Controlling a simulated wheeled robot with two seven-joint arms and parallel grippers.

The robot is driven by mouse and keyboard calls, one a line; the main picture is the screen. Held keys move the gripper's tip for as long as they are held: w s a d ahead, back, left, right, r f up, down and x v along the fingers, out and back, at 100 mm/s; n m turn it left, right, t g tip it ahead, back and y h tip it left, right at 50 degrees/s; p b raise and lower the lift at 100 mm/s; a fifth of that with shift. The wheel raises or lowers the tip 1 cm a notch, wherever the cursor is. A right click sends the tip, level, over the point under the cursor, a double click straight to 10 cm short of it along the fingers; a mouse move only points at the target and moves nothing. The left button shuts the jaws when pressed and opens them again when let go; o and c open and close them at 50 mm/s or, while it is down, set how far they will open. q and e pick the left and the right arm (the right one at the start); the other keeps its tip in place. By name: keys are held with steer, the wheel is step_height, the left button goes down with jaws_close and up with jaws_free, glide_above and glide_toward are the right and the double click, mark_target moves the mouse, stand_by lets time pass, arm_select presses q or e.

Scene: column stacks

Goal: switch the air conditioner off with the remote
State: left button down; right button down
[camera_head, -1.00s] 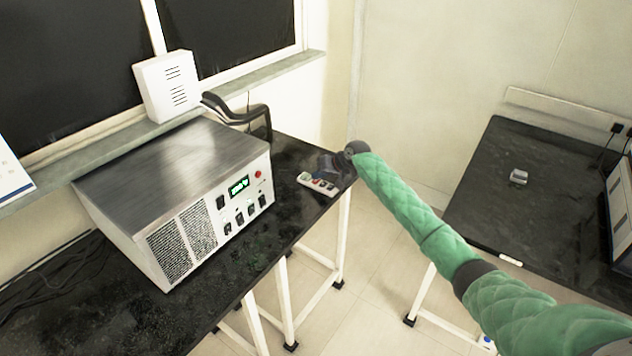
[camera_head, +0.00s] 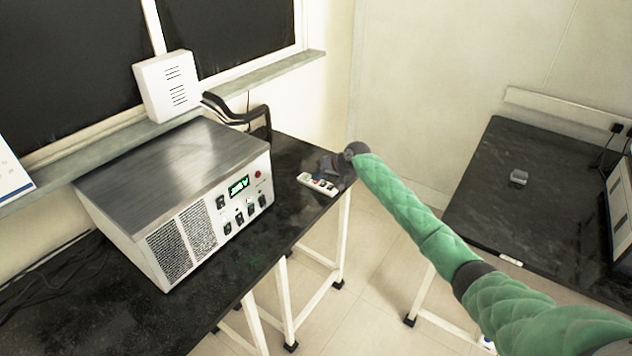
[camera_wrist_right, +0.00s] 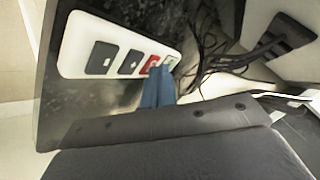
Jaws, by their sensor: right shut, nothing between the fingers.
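The white remote (camera_head: 318,184) lies on the black bench near its right end. In the right wrist view the remote (camera_wrist_right: 103,60) shows two dark buttons, a red one and a green one. My right gripper (camera_head: 330,170) is over the remote's far side in the head view. In the right wrist view its blue fingers (camera_wrist_right: 160,78) are shut and empty, with the tips at the red and green button end. I cannot tell whether they touch a button. No air conditioner is clearly recognisable. My left gripper is out of view.
A metal instrument box (camera_head: 180,170) with a lit green display stands left of the remote. A white slotted box (camera_head: 167,85) is at the window sill. Another black table (camera_head: 540,190) stands at right, with floor between.

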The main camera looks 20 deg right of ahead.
mark_target(319, 182)
steer(key=shift+f, duration=0.1)
steer(key=shift+r+p, duration=0.65)
steer(key=shift+r, duration=0.15)
steer(key=shift+r, duration=0.1)
steer(key=shift+r+p, duration=1.75)
steer(key=shift+r, duration=0.65)
